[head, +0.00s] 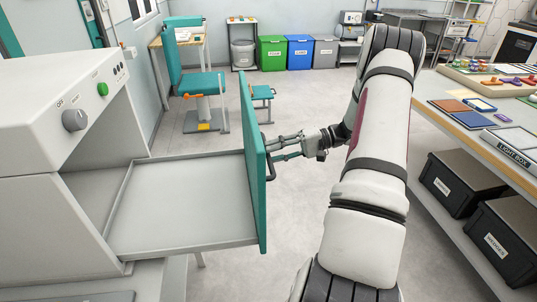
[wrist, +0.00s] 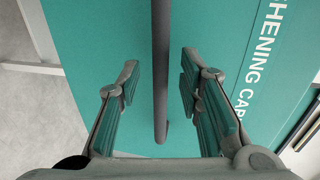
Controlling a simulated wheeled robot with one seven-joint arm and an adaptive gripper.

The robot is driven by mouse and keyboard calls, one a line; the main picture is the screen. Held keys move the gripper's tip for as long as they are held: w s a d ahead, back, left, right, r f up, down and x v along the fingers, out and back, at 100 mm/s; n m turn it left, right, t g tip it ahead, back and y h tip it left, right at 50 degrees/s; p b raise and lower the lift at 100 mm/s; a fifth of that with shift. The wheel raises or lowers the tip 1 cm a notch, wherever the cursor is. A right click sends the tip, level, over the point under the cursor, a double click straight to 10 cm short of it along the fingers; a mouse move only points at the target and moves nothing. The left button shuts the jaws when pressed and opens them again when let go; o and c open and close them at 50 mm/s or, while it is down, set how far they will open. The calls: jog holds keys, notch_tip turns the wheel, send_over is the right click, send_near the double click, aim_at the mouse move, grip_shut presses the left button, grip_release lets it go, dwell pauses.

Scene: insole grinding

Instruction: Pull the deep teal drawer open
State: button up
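The deep teal drawer (head: 262,205) stands pulled out from the white machine in the head view. Its shallow grey tray is empty. Its teal front, with white lettering, fills much of the wrist view (wrist: 90,45). A dark bar handle (wrist: 160,65) is fixed to that front and also shows in the head view (head: 270,166). My gripper (head: 276,147) is at the handle, to the right of the drawer front. In the wrist view its fingers (wrist: 160,82) stand apart on either side of the bar, with a visible gap on each side.
The white machine (head: 50,135) with a grey knob and green button is at left. A workbench (head: 470,128) with dark bins beneath it runs along the right. A teal chair (head: 205,85) and coloured bins (head: 300,53) stand behind. Open floor lies between.

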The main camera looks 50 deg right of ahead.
jog(key=v, duration=0.9)
jog(key=shift+s+d, duration=0.1)
jog(key=shift+d, duration=0.05)
